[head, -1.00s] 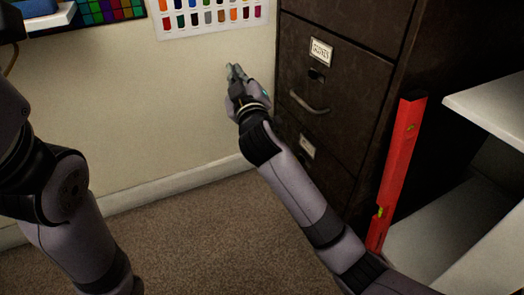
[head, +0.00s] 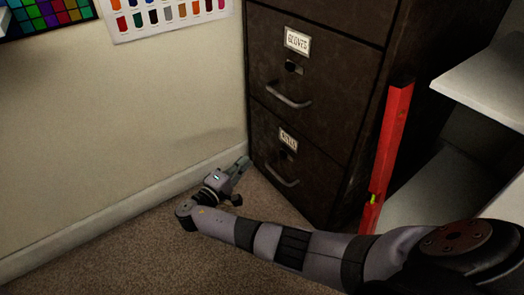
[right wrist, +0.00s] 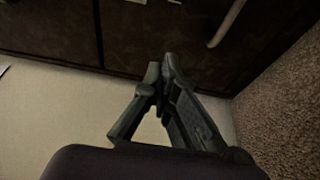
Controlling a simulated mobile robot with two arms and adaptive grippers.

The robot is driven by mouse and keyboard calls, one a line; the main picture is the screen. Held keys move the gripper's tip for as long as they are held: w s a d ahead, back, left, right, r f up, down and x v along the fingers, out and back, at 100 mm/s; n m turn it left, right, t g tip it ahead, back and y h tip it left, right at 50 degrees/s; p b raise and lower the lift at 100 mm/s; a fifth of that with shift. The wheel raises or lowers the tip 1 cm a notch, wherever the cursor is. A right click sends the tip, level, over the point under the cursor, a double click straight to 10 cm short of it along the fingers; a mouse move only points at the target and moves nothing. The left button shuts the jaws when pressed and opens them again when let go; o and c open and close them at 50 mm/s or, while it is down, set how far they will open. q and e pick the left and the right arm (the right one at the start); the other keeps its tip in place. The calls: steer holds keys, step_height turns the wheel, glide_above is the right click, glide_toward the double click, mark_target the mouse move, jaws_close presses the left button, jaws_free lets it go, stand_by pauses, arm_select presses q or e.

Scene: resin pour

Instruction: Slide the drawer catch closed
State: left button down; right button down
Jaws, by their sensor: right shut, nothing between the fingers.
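A dark brown filing cabinet (head: 330,115) stands against the wall. Its middle drawer (head: 345,95) has a label reading GLOVES, a small black catch (head: 293,67) and a bar handle (head: 289,97). The lower drawer (head: 325,178) has a label too blurred to read, a dark catch (head: 288,141) and a handle (head: 282,175). Whether either catch is slid closed is too small to tell. My right gripper (head: 246,162) is shut and empty, low by the cabinet's left edge, left of the lower handle. In the right wrist view its fingers (right wrist: 160,70) point at the dark drawer front (right wrist: 120,35). My left gripper is out of view.
A red spirit level (head: 392,140) leans upright at the cabinet's right side. White shelves (head: 485,80) stand at the right. The pale wall (head: 130,120) and baseboard (head: 110,218) lie to the left. The carpet (head: 150,262) in front is clear.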

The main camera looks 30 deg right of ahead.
mark_target(283, 154)
steer(key=b+x, duration=0.2)
steer(key=x, duration=0.1)
steer(key=b+x, duration=0.2)
steer(key=x, duration=0.1)
steer(key=b+x, duration=0.2)
steer(key=x, duration=0.2)
steer(key=shift+d+f, duration=0.15)
steer(key=shift+f, duration=0.15)
steer(key=shift+s+r, duration=0.15)
steer(key=shift+s, duration=0.25)
steer(key=shift+s+r+b, duration=0.1)
steer(key=shift+s+b, duration=0.4)
steer(key=shift+s, duration=1.1)
